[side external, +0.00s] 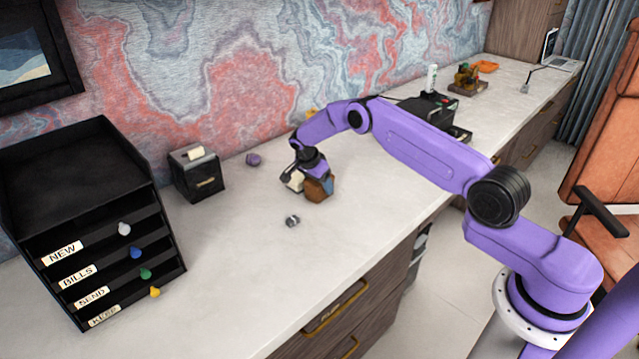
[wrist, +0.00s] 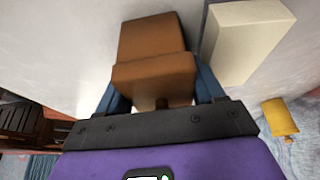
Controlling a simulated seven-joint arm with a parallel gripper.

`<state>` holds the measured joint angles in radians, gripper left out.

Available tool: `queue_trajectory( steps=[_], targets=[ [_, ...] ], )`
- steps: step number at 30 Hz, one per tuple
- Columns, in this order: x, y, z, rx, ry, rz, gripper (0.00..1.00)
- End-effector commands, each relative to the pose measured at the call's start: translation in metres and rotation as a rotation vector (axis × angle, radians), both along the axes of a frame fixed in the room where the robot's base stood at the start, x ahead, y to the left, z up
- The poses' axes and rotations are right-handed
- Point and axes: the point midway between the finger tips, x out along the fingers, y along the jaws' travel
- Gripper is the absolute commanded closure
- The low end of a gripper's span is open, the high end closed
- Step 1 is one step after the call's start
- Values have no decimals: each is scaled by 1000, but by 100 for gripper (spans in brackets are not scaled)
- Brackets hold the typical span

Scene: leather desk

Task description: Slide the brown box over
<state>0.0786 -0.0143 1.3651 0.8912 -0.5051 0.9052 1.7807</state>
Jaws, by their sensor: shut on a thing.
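The brown box (side external: 317,189) is on the pale desk top near the middle of the side external view. In the wrist view the brown box (wrist: 152,62) fills the space between the blue fingers. My gripper (side external: 313,178) reaches down onto it, and in the wrist view my gripper (wrist: 160,98) is shut on the box with a finger on each side. The box's lower edge and its contact with the desk are hard to make out.
A cream block (wrist: 246,40) is right beside the box; it also shows in the side view (side external: 295,181). A small grey object (side external: 292,221) lies in front, a purple one (side external: 253,159) behind. A black box (side external: 196,173) and labelled tray rack (side external: 95,225) stand left.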

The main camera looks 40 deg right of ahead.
Motion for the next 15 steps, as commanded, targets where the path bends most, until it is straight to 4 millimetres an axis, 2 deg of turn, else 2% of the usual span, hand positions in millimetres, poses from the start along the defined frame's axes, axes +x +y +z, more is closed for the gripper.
queue_trajectory(
  steps=[15],
  targets=[
    [14, -1, 0, 0, 0, -1, 70]
  ],
)
